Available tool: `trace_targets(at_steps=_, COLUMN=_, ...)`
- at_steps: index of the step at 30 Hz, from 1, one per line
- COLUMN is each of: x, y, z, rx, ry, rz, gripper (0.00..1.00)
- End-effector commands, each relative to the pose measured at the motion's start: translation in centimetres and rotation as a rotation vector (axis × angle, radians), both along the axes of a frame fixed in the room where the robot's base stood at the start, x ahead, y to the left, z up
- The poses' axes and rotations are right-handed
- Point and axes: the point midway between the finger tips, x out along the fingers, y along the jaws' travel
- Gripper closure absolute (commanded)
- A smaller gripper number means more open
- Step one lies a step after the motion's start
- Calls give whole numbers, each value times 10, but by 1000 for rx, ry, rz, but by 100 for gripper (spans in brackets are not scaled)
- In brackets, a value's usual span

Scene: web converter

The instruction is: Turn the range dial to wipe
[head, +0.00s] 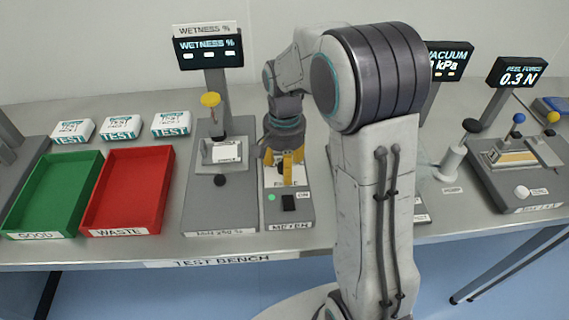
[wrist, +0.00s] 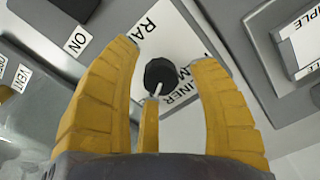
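The range dial (wrist: 160,74) is a small round black knob with a white pointer line, on a white label plate (wrist: 182,40) in the wrist view. The line points toward the lower part of the picture, near partly covered print that reads "LINER" and a "W". My gripper (wrist: 166,60) has yellow fingers spread around the dial, with a gap visible on each side. In the head view my gripper (head: 284,172) points down over the meter unit (head: 290,213), and its fingers hide the dial there. Whether any finger touches the dial is unclear.
The wetness tester (head: 220,187) with its yellow-topped post stands close on the left. A black switch (head: 288,202) labelled ON sits in front of my gripper. Red (head: 127,190) and green (head: 55,195) trays lie farther left. My arm hides part of the bench.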

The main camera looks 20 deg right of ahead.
Motion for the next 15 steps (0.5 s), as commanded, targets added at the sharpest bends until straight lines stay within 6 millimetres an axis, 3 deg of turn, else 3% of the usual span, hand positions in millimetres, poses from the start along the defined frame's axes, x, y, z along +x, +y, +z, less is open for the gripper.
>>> trace_targets(at_steps=10, x=1, y=0, z=4, rx=0, ry=-4, rz=1, gripper=43)
trace_targets(at_steps=15, x=2, y=0, z=22, rx=0, ry=-7, rz=1, gripper=43)
